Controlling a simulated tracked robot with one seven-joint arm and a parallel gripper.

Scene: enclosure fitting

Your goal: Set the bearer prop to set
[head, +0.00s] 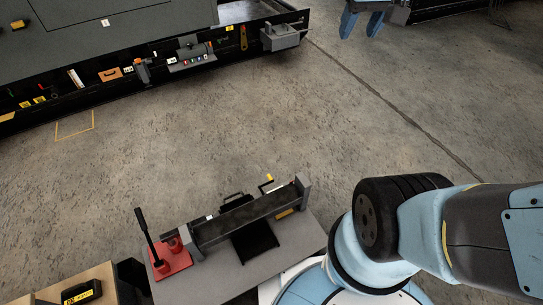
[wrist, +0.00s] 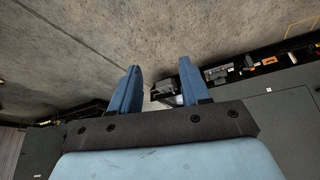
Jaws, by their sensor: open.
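A low grey bench (head: 290,243) stands at the bottom middle of the head view. A long dark beam (head: 245,219) lies across it between two grey end blocks. At its left end is a red base (head: 172,262) with a black lever (head: 146,236), tilted up and to the left. I cannot tell for sure which of these parts is the bearer prop. My gripper (head: 362,24) is at the top right of the head view, far from the bench. In the wrist view my gripper (wrist: 160,67) is open, with nothing between its two blue fingers.
A dark enclosure (head: 95,48) with switches, labels and small fittings along its edge fills the top left; it also shows in the wrist view (wrist: 285,110). A wooden box (head: 100,282) with a yellow-labelled black item is at the bottom left. The concrete floor between is clear.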

